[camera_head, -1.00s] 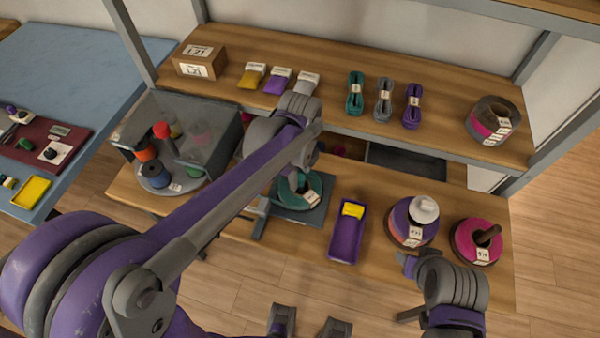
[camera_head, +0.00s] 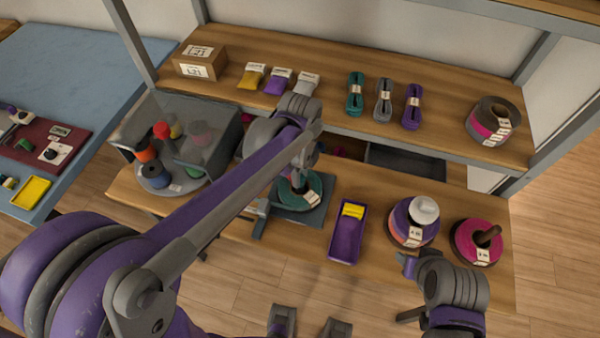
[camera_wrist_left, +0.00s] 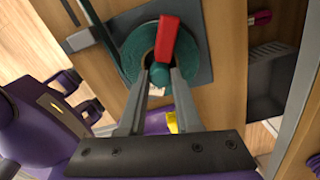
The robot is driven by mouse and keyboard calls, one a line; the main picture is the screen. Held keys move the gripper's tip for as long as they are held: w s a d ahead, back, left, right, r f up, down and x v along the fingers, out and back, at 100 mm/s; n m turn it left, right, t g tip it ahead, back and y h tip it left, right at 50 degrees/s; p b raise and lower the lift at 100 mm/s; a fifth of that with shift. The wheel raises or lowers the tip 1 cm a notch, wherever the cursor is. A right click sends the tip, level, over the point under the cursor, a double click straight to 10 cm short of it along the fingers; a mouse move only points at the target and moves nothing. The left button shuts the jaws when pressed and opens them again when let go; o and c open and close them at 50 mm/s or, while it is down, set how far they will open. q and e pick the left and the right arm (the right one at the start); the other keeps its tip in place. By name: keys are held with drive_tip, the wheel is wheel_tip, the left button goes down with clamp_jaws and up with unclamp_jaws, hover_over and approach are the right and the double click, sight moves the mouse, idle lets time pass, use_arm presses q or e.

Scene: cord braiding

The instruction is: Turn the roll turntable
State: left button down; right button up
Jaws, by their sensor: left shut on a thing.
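A teal roll (camera_head: 287,197) lies flat on a dark grey plate (camera_head: 318,215) on the lower shelf. My left gripper (camera_wrist_left: 161,72) comes down from above and is shut on the teal knob at the roll's centre. A red bar (camera_wrist_left: 167,38) rises beside the knob in the left wrist view. My left forearm and wrist hide part of the roll in the head view. My right arm (camera_head: 455,290) is at the lower right, apart from the roll; its jaws cannot be made out clearly.
A purple tray (camera_head: 346,240) stands right of the plate, then an orange-and-purple roll (camera_head: 402,232) with a white knob and a pink roll (camera_head: 464,243). Corded bundles lie on the upper shelf.

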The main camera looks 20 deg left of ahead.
use_arm(q)
drive_tip(key=shift+n, duration=0.6)
use_arm(e)
drive_tip(key=shift+f, duration=0.1)
use_arm(q)
drive_tip(key=shift+n+b, duration=0.3)
drive_tip(key=shift+n, duration=5.7)
use_arm(e)
drive_tip(key=shift+s+f, duration=0.1)
drive_tip(key=shift+f, duration=0.35)
use_arm(q)
drive_tip(key=shift+n, duration=3.1)
use_arm(e)
drive_tip(key=shift+f, duration=0.1)
use_arm(q)
drive_tip(key=shift+n+b, duration=0.3)
drive_tip(key=shift+n, duration=2.4)
drive_tip(key=shift+n, duration=0.6)
drive_tip(key=c, duration=0.6)
unclamp_jaws()
use_arm(e)
drive_tip(key=shift+f, duration=0.1)
